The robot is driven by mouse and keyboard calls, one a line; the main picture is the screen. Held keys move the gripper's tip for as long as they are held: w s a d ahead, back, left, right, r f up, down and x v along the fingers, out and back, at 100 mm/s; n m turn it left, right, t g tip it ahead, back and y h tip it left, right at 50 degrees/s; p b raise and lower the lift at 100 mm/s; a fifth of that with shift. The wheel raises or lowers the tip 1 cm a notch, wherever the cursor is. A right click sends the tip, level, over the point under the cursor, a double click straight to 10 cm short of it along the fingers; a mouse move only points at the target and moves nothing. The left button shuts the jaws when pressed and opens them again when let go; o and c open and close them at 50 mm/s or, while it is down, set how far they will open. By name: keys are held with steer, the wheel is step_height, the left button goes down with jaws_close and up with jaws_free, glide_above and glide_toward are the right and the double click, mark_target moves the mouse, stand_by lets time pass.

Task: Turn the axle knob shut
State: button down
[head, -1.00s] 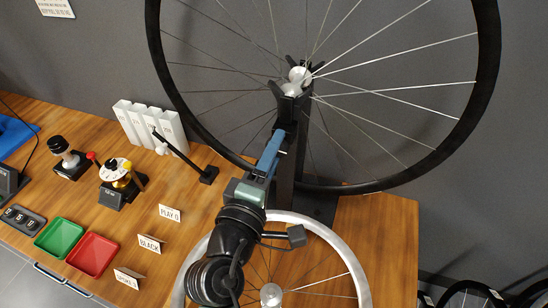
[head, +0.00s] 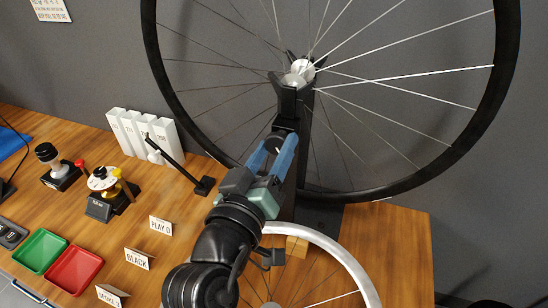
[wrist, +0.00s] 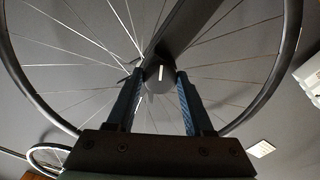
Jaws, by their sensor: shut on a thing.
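The axle knob (head: 274,142) is a small dark round cap on the front of the black wheel stand, below the hub (head: 298,74). In the wrist view the knob (wrist: 160,76) faces me, with a white line on it that runs nearly straight up and down there. My gripper (head: 276,145) has one blue finger on each side of the knob and is shut on it. In the wrist view the fingers (wrist: 160,73) flank the knob at left and right. The large black-rimmed wheel (head: 515,70) stands upright in the stand.
A silver rim (head: 350,262) lies on the bench below my arm, with a wooden block (head: 297,246) by it. Left are a green tray (head: 40,250), a red tray (head: 75,270), label cards (head: 161,225), white boxes (head: 140,130) and a black-armed stand (head: 180,165).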

steer(key=m+b, duration=0.3)
steer(key=m, duration=0.2)
steer(key=shift+f, duration=0.1)
steer(key=shift+m, duration=0.3)
stand_by(0.4)
steer(key=shift+c, duration=1.5)
jaws_free()
steer(key=p+v, duration=0.1)
steer(key=v, duration=1.2)
steer(key=shift+p, duration=0.3)
